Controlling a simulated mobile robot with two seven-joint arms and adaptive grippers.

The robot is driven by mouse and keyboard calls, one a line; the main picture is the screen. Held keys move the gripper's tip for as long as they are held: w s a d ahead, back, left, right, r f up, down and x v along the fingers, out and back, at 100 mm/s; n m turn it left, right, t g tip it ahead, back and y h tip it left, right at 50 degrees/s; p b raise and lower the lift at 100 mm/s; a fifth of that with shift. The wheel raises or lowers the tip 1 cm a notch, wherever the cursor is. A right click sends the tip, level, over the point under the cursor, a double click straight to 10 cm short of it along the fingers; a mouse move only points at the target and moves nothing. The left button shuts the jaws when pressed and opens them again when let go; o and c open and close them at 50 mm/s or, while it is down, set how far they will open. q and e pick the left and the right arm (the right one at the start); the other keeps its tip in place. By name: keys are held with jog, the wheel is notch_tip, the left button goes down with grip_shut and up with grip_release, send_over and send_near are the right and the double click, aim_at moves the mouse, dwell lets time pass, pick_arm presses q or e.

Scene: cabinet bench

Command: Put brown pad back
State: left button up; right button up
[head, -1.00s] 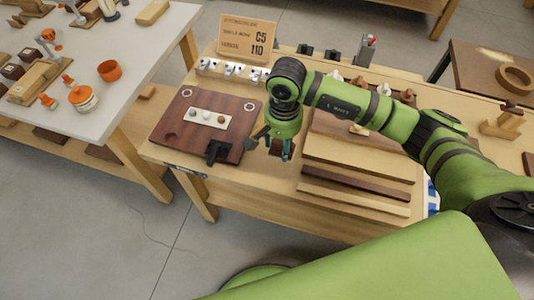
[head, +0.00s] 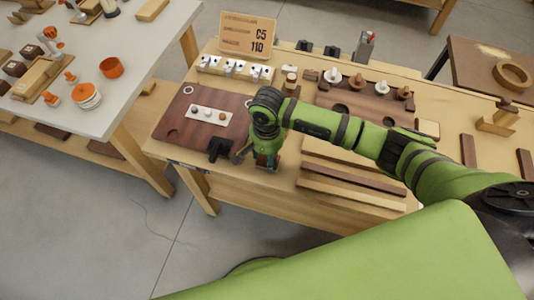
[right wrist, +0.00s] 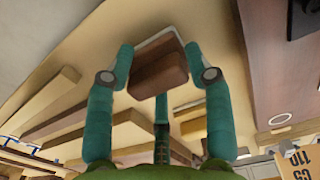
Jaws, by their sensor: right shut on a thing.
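The brown pad (right wrist: 158,68) is a small brown block between the two teal fingers of my right gripper (right wrist: 158,72) in the right wrist view. The gripper is shut on it. A pale rim shows along the pad's far edge; I cannot tell whether the pad touches the bench. In the head view my right gripper (head: 264,162) points down over the front of the wooden bench (head: 245,188), just right of the dark red-brown board (head: 188,108). The arm's wrist hides most of the pad there. My left gripper is not in view.
A black fixture (head: 219,147) stands at the board's front edge, close left of the gripper. Wooden strips (head: 350,190) lie to the right. A brown holder (head: 355,103) with several knobs and a sign (head: 247,36) stand behind. A white table (head: 130,65) is at left.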

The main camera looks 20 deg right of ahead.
jog(key=o, duration=1)
jog(key=shift+r, duration=0.15)
notch_tip(320, 180, up, 12)
jog(key=b, duration=0.1)
jog(key=shift+b, duration=0.4)
jog(key=shift+s, duration=0.1)
